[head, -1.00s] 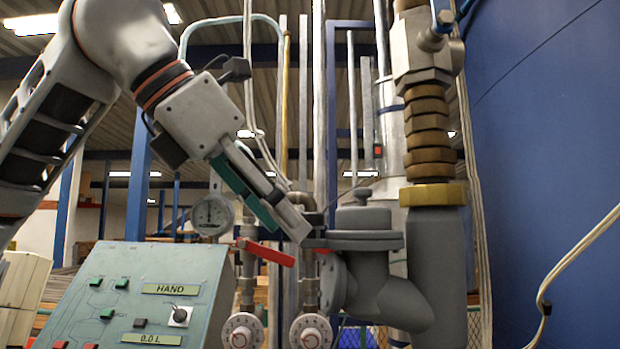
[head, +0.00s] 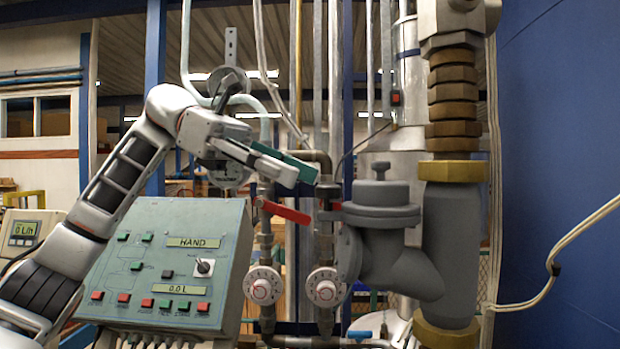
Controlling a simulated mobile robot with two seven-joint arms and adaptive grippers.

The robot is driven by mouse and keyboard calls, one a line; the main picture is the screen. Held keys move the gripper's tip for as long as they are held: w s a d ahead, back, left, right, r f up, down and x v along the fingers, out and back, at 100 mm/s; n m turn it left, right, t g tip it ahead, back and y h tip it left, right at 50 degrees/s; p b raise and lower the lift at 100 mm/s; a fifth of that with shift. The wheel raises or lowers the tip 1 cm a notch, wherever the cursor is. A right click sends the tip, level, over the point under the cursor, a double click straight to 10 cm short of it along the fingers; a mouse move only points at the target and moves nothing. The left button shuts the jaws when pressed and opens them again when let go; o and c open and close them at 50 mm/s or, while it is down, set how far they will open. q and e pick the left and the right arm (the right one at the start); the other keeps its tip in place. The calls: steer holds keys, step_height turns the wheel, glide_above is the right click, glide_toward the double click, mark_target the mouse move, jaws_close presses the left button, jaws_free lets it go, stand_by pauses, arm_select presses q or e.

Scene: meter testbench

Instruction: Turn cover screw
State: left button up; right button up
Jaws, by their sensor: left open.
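The grey meter body (head: 395,245) stands on the right with a round flanged cover (head: 380,213) on top. My right gripper is not in view.
A red lever (head: 284,211) lies just below my left fingertips. Two white dials (head: 263,286) sit lower down. A green control panel (head: 165,262) stands at the lower left. A brass-fitted vertical pipe (head: 453,110) rises right of the cover.

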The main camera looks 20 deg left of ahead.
mark_target(328, 197)
arm_select(q)
steer(key=x, duration=0.3)
steer(key=shift+d, duration=0.15)
steer(key=c, duration=1.1)
